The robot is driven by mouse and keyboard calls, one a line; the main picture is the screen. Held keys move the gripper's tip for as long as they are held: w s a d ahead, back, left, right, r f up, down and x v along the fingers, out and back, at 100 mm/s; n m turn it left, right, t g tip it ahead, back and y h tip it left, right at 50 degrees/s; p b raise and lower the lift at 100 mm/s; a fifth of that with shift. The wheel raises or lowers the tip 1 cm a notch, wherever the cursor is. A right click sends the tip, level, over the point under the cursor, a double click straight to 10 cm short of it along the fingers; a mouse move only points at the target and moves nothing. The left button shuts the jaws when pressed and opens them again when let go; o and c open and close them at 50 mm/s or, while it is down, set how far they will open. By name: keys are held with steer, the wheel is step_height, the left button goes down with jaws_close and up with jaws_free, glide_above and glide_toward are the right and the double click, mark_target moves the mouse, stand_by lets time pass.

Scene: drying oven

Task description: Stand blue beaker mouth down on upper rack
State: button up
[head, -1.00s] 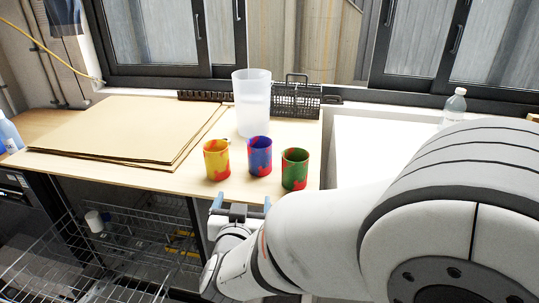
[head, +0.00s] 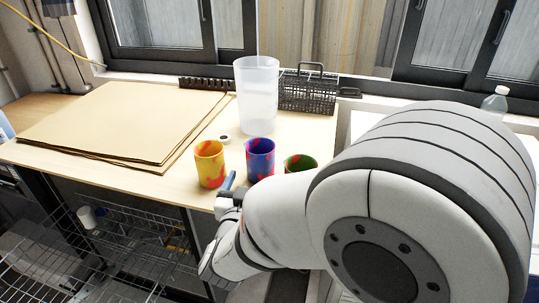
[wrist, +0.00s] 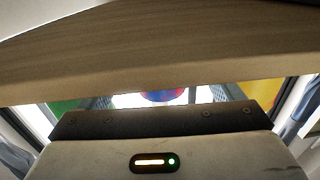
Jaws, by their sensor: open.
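The blue beaker (head: 260,158), marked with red patches, stands on the wooden worktop between the yellow and green beakers. It also shows partly in the wrist view (wrist: 163,96), between my finger pads. My gripper (head: 230,190) is open and empty at the worktop's front edge, just in front of the beakers and apart from the blue one. One finger is hidden behind my arm in the head view. Wire racks (head: 130,222) show below the worktop at lower left; I cannot tell for sure which is the upper rack.
The yellow beaker (head: 209,166) and green beaker (head: 300,161) stand close on either side. A tall clear container (head: 257,95) and black basket (head: 308,92) are behind. Flat brown boards (head: 120,120) cover the left worktop. A white cup (head: 87,217) stands on a rack.

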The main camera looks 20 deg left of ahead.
mark_target(258, 171)
steer(key=w, duration=0.4)
steer(key=shift+w+a, duration=0.3)
steer(key=shift+w, duration=0.1)
steer(key=shift+c, duration=0.6)
steer(key=shift+r, duration=0.1)
steer(key=c, duration=0.9)
steer(key=shift+r, duration=0.15)
steer(key=shift+c, duration=0.3)
